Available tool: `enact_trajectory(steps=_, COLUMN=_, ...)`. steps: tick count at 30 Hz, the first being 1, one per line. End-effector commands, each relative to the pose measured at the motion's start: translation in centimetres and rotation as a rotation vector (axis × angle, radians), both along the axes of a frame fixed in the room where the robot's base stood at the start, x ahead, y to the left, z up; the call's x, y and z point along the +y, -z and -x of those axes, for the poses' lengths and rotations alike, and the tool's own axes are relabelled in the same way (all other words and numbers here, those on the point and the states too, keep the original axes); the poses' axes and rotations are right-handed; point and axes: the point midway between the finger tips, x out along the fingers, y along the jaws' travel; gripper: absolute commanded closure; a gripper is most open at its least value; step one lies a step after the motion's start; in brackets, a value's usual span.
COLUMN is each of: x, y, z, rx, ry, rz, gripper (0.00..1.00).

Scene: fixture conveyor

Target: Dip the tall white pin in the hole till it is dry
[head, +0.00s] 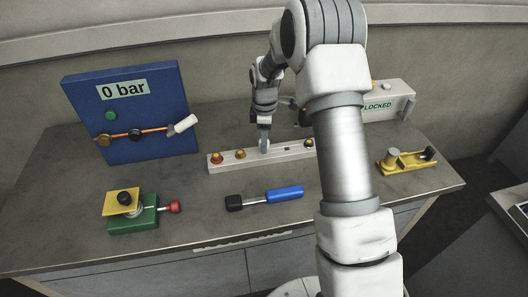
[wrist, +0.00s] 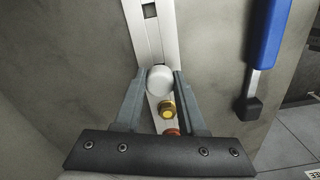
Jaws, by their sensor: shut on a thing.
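The white pin (wrist: 160,80) shows in the wrist view as a round pale top between my two fingertips. My gripper (wrist: 158,78) is shut on it, a finger on either side. In the head view my gripper (head: 264,146) points straight down over the middle of the long white block (head: 235,161). The pin's lower end is hidden, so I cannot tell whether it sits in a hole or is just above the block. A dark square opening (wrist: 150,11) shows in the block's top further along from the pin.
A red knob (head: 217,157) and a yellow knob (head: 240,153) stand on the block left of my gripper. A blue-handled tool (head: 284,194) lies in front. A blue panel (head: 130,115) reading "0 bar" stands at left, a green-and-yellow fixture (head: 132,222) before it.

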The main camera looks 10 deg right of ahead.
Motion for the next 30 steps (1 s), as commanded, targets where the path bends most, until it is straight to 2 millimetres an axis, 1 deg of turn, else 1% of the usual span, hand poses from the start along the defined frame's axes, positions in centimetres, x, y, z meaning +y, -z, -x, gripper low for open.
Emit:
enact_trajectory(steps=10, x=0.0, y=0.0, z=0.1, rx=0.003, ry=0.000, rz=-0.001, gripper=1.00)
enact_trajectory(steps=30, x=0.0, y=-1.5, z=0.0, rx=0.001, ry=0.000, rz=0.000, gripper=1.00)
